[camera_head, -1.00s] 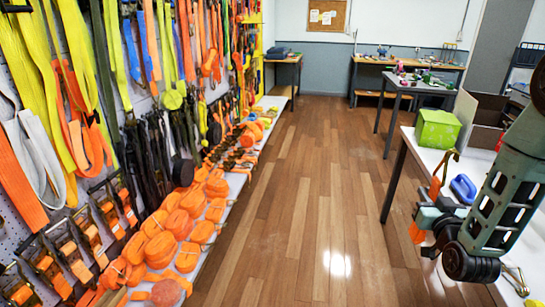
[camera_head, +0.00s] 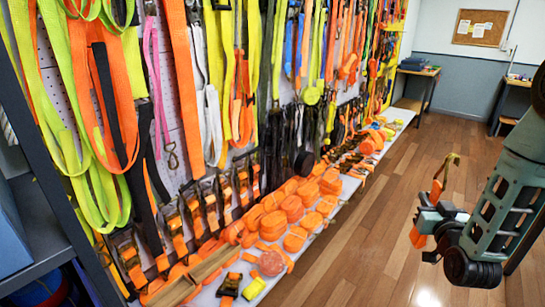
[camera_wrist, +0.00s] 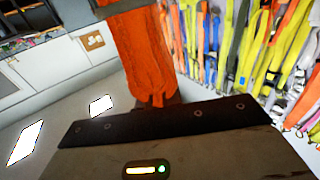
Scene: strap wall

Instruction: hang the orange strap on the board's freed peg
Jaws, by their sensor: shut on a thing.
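My gripper (camera_head: 432,213) is at the right of the head view, held above the floor and well apart from the wall. It is shut on the orange strap (camera_head: 417,238), which shows above and below the jaws. In the wrist view the strap (camera_wrist: 145,55) is a bright orange band rising from the gripper's dark edge. The perforated board (camera_head: 176,95) is along the left wall, thickly hung with straps of several colours. A bare strip of it shows between a pink strap (camera_head: 154,80) and a long orange strap (camera_head: 182,75). I cannot make out which peg is free.
A low white shelf (camera_head: 337,212) under the board holds rolled orange straps (camera_head: 291,208) and ratchets. A dark shelving frame (camera_head: 50,195) stands at the near left. The wooden floor (camera_head: 385,215) between shelf and gripper is clear. Tables stand at the back.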

